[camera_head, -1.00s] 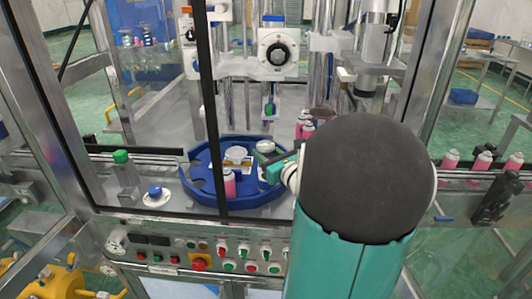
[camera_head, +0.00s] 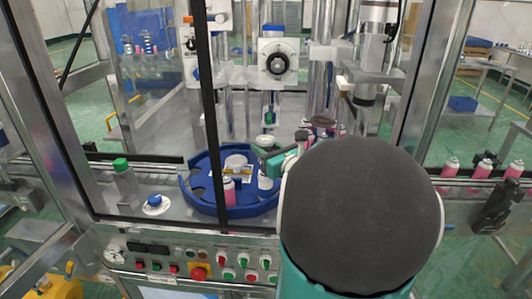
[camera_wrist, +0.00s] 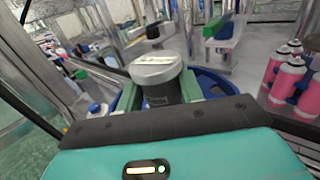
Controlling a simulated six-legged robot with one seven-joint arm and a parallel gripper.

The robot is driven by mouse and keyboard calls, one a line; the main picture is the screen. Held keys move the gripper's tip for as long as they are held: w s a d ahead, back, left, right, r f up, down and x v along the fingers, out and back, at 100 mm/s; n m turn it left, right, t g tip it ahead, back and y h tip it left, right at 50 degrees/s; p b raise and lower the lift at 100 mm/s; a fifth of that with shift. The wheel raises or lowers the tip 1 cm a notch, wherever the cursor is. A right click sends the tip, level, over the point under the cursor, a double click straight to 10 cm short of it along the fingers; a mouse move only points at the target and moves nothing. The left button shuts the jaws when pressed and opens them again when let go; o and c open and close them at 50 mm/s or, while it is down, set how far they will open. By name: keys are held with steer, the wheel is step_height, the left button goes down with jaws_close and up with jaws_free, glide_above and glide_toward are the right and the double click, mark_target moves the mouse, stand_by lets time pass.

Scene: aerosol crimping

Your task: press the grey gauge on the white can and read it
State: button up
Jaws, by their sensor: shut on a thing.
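The grey gauge (camera_wrist: 157,72) has a pale round cap and a dark body, upright in the wrist view. My gripper (camera_wrist: 158,92) is shut on its body, with one green finger on each side. In the head view the gauge's pale top (camera_head: 266,141) shows above my gripper (camera_head: 276,158), partly covered by my arm. The white can (camera_head: 267,184) stands below the gripper at the right of the blue turntable (camera_head: 205,206). I cannot tell whether gauge and can touch. The gauge's reading cannot be made out.
A pink can (camera_head: 229,190) stands at the turntable's front, and a white dome (camera_head: 236,161) sits at its middle. Pink cans (camera_wrist: 286,70) line the right in the wrist view. A dark frame post (camera_head: 207,110) and the press head (camera_head: 278,60) stand nearby. The control panel (camera_head: 190,262) is in front.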

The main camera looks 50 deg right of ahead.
steer(key=shift+r, duration=0.25)
steer(key=shift+s, duration=0.1)
steer(key=shift+s, duration=0.3)
steer(key=s+a, duration=0.3)
steer(key=s, duration=1.3)
steer(key=shift+a, duration=0.2)
